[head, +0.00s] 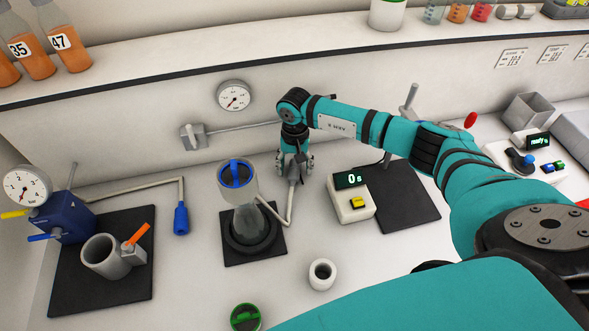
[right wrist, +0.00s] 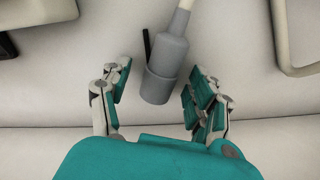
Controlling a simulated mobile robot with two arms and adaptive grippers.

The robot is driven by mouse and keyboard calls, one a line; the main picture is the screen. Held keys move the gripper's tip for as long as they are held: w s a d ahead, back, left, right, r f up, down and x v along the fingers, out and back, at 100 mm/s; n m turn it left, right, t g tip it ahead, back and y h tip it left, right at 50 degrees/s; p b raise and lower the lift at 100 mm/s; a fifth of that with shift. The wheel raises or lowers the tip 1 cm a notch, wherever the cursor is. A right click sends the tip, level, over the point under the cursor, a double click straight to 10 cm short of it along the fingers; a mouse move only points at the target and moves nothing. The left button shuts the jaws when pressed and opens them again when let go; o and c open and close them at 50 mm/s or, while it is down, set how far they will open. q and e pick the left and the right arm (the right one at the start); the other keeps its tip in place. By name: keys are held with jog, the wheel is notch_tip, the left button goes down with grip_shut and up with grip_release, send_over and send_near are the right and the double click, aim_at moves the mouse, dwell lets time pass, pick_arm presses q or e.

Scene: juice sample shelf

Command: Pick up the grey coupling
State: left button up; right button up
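The grey coupling (right wrist: 165,72) is a stepped grey cylinder on the end of a pale hose, with a thin dark bar beside it. In the right wrist view it lies between the two fingers of my right gripper (right wrist: 156,88), with a gap on both sides, wider on the left. In the head view the right gripper (head: 295,162) points down at the counter behind the flask, and the coupling (head: 293,175) shows partly between its fingers. The right gripper is open and holds nothing. My left gripper is not in view.
A flask (head: 248,222) with a blue-topped head stands just left of the gripper, and the hose (head: 289,212) bends toward it. A timer box (head: 350,204) stands to the right. The wall (head: 130,120) is close behind. A white ring (head: 322,274) sits on clear counter in front.

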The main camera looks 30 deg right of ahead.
grip_shut()
jog(key=shift+r, duration=0.1)
